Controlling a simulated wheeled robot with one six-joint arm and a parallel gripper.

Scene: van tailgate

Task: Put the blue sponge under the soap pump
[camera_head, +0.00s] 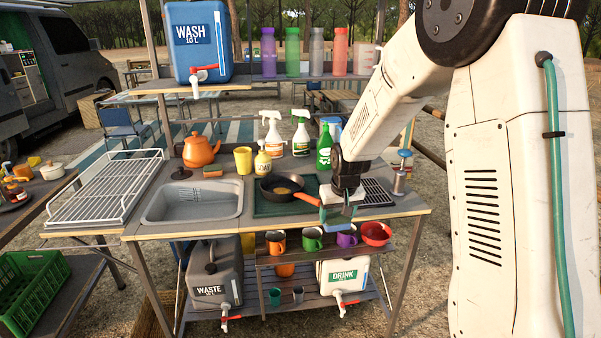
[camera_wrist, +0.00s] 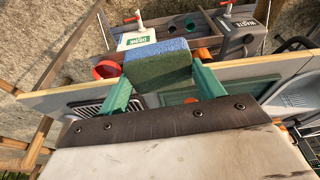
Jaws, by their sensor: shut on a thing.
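The blue sponge (camera_wrist: 158,50), with a dark green layer, is held between the two teal fingers of my gripper (camera_wrist: 162,70) in the wrist view. In the head view my gripper (camera_head: 337,212) is at the counter's front edge, right of the frying pan; the sponge there is small and hard to make out. A pale yellow pump bottle (camera_head: 263,163) with a label stands behind the pan. A metal dispenser-like cylinder (camera_head: 399,182) stands on the right end of the counter, beside a dark drain grid. I cannot tell for sure which is the soap pump.
A frying pan (camera_head: 284,189) with an orange handle lies on a green mat left of my gripper. A sink (camera_head: 195,200) is further left. Spray bottles (camera_head: 301,136) stand at the back. Mugs (camera_head: 312,239) and a red bowl (camera_head: 376,234) sit on a shelf below the front edge.

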